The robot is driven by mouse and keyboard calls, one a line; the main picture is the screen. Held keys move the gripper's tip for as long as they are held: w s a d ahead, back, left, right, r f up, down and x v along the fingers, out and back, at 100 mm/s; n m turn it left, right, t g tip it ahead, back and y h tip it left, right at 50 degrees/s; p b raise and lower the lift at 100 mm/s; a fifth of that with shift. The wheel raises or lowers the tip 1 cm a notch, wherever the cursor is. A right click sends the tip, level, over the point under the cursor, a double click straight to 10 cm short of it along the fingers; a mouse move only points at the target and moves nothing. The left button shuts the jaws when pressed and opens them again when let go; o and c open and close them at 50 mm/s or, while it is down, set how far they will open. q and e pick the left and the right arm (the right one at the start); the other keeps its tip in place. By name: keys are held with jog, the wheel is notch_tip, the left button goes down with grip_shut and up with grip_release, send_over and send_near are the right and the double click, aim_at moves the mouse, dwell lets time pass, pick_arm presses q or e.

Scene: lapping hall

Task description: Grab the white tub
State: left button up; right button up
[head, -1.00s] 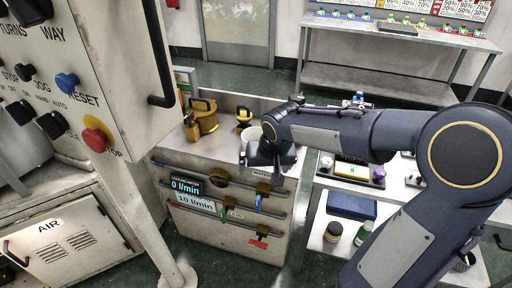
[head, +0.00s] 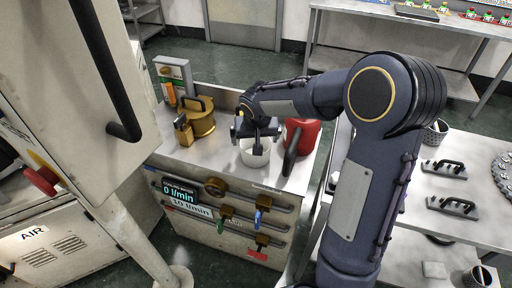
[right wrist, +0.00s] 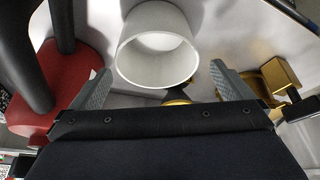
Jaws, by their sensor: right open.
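The white tub (head: 255,157) stands upright on top of the metal cabinet, near its front edge. It also shows in the right wrist view (right wrist: 157,62), with its open round rim towards the camera. My right gripper (head: 256,146) is over the tub in the head view and hides part of its rim. In the right wrist view the jaws of my right gripper (right wrist: 160,84) are open and spread wider than the tub, with nothing between them that I can see gripped. My left gripper is in neither view.
A grey bench (head: 470,222) with dark-handled pieces lies to the right.

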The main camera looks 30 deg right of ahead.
jog(key=x, duration=0.6)
jog(key=shift+d, duration=0.2)
jog(key=c, duration=0.9)
